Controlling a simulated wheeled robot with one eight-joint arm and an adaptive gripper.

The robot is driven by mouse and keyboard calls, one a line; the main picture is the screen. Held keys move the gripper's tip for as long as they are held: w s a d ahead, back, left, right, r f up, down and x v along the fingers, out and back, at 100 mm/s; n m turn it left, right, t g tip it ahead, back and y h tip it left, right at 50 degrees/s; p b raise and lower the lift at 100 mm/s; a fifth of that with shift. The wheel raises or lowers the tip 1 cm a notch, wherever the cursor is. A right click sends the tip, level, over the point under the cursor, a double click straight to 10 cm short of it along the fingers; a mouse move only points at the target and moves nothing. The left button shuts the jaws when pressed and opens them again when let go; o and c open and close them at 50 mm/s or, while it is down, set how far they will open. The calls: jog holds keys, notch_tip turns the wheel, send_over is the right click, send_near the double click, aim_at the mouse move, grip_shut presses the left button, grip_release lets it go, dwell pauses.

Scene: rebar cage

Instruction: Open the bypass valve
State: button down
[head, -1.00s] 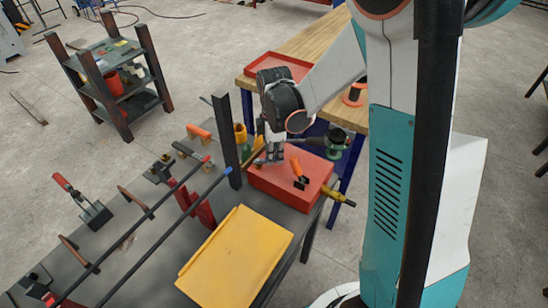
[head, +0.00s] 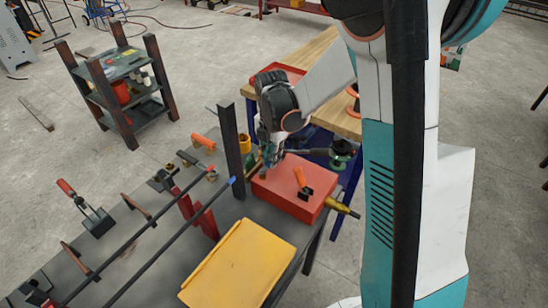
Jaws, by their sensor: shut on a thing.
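My gripper (head: 266,162) points down at the back left corner of the red box (head: 288,197) on the dark workbench. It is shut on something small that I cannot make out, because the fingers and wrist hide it. A brownish bar (head: 254,167) lies close beside the fingers at their left. A green round fitting (head: 342,154) with a dark rod shows behind the box, to the right of my gripper. A brass fitting (head: 337,205) sticks out at the box's right end. I cannot tell for sure which part is the bypass valve.
A dark upright post (head: 231,150) stands just left of my gripper. An orange-handled tool (head: 302,180) is on the red box. A yellow panel (head: 238,265) lies in front. Two long dark bars (head: 150,247) cross the bench. A wooden table (head: 318,58) stands behind.

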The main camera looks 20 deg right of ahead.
jog(key=shift+w+a+n, duration=0.1)
jog(key=shift+w+n, duration=0.05)
jog(key=shift+n, duration=0.25)
jog(key=c, duration=1.6)
grip_release()
jog(key=shift+o, duration=0.2)
jog(key=shift+r, duration=0.1)
notch_tip(320, 180, up, 12)
